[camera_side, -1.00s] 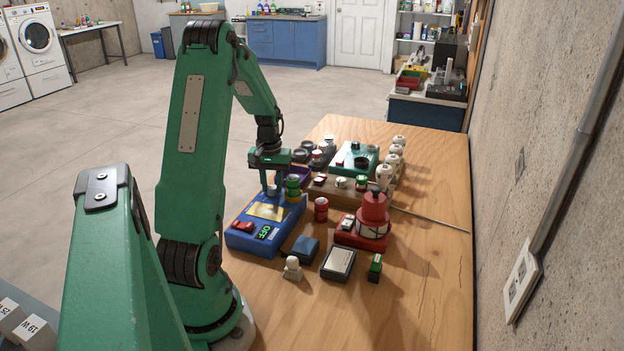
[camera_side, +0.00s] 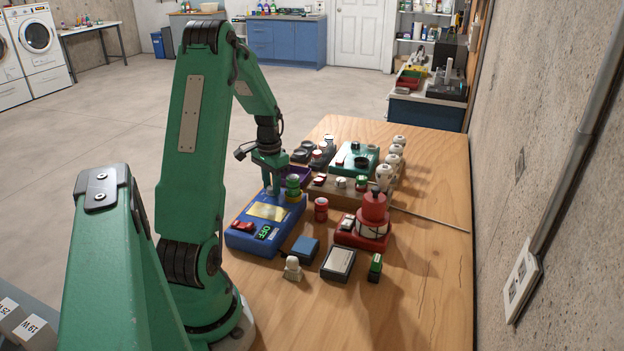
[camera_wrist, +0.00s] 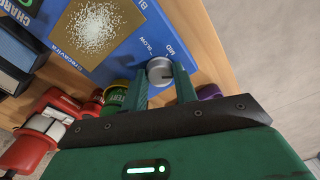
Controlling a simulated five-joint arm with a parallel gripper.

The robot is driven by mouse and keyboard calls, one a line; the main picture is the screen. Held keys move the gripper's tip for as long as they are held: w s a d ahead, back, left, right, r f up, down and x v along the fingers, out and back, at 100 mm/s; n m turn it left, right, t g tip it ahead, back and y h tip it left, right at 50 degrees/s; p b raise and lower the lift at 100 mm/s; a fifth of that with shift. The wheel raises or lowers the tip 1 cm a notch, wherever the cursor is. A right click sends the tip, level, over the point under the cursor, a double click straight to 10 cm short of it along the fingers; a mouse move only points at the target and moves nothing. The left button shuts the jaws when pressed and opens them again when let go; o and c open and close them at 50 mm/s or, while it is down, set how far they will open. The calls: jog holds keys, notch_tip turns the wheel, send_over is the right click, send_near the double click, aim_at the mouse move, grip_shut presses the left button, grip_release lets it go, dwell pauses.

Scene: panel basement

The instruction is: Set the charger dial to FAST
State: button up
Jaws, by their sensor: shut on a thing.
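The blue charger (camera_side: 240,241) lies flat at the left edge of the table, with a yellow plate, a red switch (camera_side: 243,226) and a small display (camera_side: 263,232) that seems to read OFF. Its round grey dial (camera_wrist: 159,70) shows in the wrist view near the charger's edge, with SLOW and MID printed beside it. I cannot make out a FAST mark or where the dial points. My gripper (camera_wrist: 160,82) is shut on the dial, one finger on each side. In the side view my gripper (camera_side: 271,188) points down at the charger's far end.
A red can (camera_side: 321,209), a red device (camera_side: 373,210) and a blue box (camera_side: 305,248) stand to the right of the charger. The table's right side is mostly clear.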

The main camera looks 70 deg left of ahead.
jog(key=shift+r, duration=0.1)
jog(key=o, duration=1)
jog(key=shift+c, duration=0.2)
jog(key=shift+r, duration=3.9)
jog(key=shift+w+d, duration=0.1)
